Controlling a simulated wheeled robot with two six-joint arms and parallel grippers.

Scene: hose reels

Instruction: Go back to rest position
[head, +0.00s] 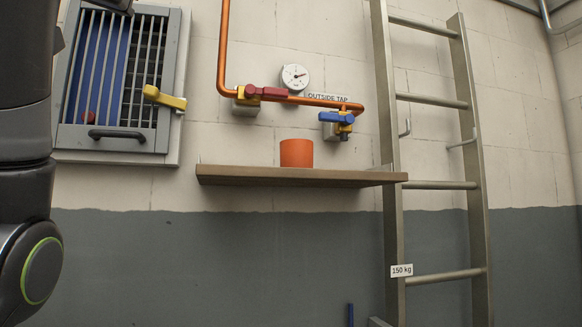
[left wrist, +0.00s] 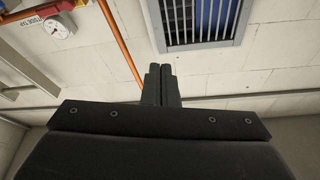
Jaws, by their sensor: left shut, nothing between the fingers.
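My left gripper (left wrist: 161,72) shows in the left wrist view with its two dark fingers together and nothing between them. It points toward a barred grille on the wall (left wrist: 203,20). In the head view, part of my left arm stands along the left edge, in front of the wall, and the left gripper is out of the picture. My right gripper is in neither view.
The barred cabinet (head: 115,85) with a yellow handle (head: 165,98) is on the wall at left. A wooden shelf (head: 300,177) holds an orange cup (head: 296,153) below the copper pipe (head: 223,45) and gauge (head: 295,77). A metal ladder (head: 391,215) stands at right.

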